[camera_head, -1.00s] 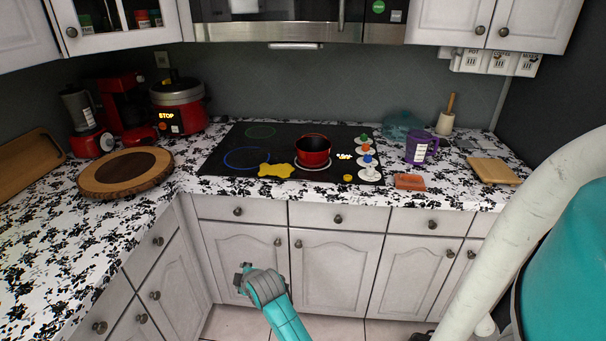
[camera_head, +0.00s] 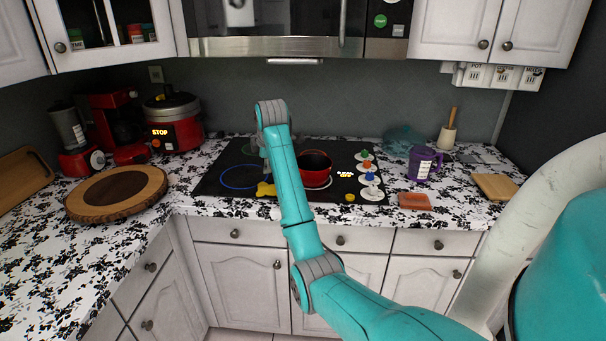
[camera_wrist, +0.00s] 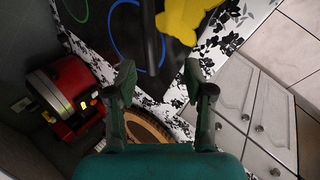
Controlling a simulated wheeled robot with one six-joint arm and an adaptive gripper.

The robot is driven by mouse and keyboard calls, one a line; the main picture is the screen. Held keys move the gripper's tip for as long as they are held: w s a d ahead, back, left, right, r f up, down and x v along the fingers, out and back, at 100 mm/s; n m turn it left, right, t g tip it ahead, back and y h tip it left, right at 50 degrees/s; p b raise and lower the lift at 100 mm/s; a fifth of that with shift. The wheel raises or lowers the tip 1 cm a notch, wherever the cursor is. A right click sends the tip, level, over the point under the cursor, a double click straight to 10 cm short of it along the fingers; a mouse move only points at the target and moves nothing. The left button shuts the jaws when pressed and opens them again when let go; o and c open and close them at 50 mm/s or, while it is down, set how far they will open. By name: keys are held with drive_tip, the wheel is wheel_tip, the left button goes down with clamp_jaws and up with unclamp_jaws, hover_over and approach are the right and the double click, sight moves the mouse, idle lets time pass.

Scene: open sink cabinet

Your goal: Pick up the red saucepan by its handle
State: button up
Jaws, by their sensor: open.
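The red saucepan (camera_head: 314,172) sits on the right part of the black cooktop. My arm passes in front of its left side in the head view, and its handle is not clear there. In the wrist view a dark bar, apparently the saucepan handle (camera_wrist: 149,35), comes down from the top edge toward the space between my fingers. The red body is out of that view. My gripper (camera_wrist: 160,74) is open, with its two green fingers apart on either side of the bar's line. In the head view my gripper is mostly hidden by my wrist above the cooktop.
A yellow cloth-like item (camera_wrist: 182,18) lies close to the bar. A red cooker (camera_head: 174,125) and a round wooden board (camera_head: 116,190) stand at left. Knobs, an orange block (camera_head: 414,201) and a purple mug (camera_head: 423,163) are at right. The microwave (camera_head: 275,46) hangs above.

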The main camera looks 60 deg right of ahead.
drive_tip(key=x, duration=0.3)
drive_tip(key=d+x, duration=0.1)
drive_tip(key=x, duration=0.6)
drive_tip(key=shift+w+d+r, duration=0.1)
drive_tip(key=shift+d+r, duration=0.15)
drive_tip(key=shift+r, duration=0.2)
clamp_jaws()
